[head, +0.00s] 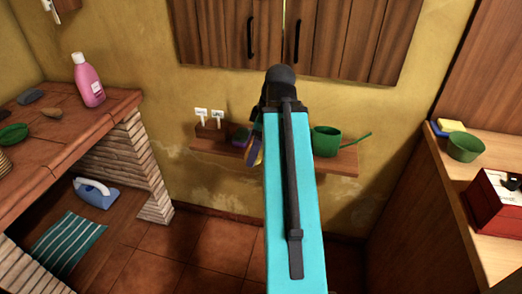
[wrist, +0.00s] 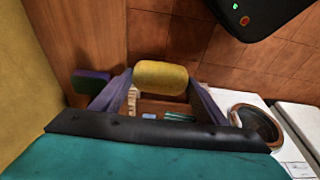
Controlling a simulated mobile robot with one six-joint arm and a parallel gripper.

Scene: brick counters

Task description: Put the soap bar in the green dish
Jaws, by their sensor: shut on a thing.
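My gripper (wrist: 160,85) is shut on a yellow, rounded block, which I take as the soap bar (wrist: 160,77). The block sits between the two purple fingers, held in the air. In the head view my arm hides most of the gripper, and a bit of purple and yellow shows left of the arm, in front of the wall shelf. A shallow green dish (head: 13,134) lies on the left brick counter. A deeper green bowl (head: 465,148) stands on the right counter. Both are well away from my gripper. I cannot tell which is the dish named.
The wall shelf (head: 345,163) holds a green pot (head: 326,141) and a purple-green block (wrist: 92,84). A pink bottle (head: 88,80), a grey stone-like thing (head: 30,96) and a brown lump (head: 51,113) are on the left counter (head: 75,125). A red box (head: 497,200) stands at right.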

